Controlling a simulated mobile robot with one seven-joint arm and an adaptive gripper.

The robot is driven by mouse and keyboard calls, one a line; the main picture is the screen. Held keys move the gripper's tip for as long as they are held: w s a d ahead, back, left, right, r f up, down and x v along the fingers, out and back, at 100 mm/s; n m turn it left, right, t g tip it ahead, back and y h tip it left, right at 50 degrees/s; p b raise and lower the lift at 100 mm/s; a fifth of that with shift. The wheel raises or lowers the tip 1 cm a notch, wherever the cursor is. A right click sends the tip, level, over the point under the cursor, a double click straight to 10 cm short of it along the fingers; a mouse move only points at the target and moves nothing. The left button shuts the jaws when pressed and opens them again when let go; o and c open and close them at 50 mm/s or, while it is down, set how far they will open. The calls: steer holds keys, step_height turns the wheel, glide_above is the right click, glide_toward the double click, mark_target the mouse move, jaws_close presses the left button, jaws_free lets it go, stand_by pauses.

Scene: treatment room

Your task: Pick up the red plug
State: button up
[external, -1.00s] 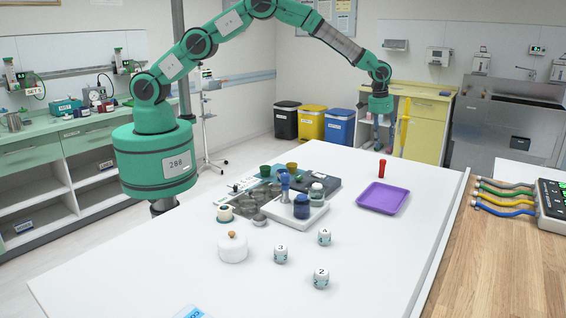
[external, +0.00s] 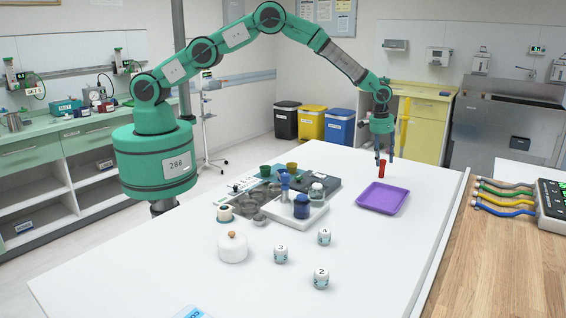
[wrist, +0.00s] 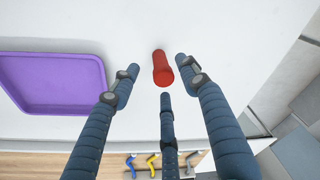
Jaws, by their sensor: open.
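The red plug (external: 381,170) stands upright on the white table at its far right part, just behind the purple tray. In the wrist view the red plug (wrist: 162,68) lies ahead of the fingertips, between the lines of the outer fingers. My gripper (external: 384,152) points down right above and around the plug's top in the external view. I cannot tell whether any finger touches the plug.
The purple tray (external: 383,197) lies close in front of the plug. A white tray (external: 303,217) with a blue jar, a dark grey case and several small cups sit to the left. Numbered white jars (external: 321,278) stand nearer. The table around the plug is otherwise clear.

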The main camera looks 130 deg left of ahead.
mark_target(382, 165)
steer(key=shift+w+a+f, duration=0.1)
steer(key=shift+a+f, duration=0.1)
steer(key=shift+f, duration=1.1)
steer(key=shift+w+a+f, duration=0.1)
steer(key=shift+a+f, duration=0.1)
steer(key=shift+f, duration=1.05)
steer(key=c, duration=0.8)
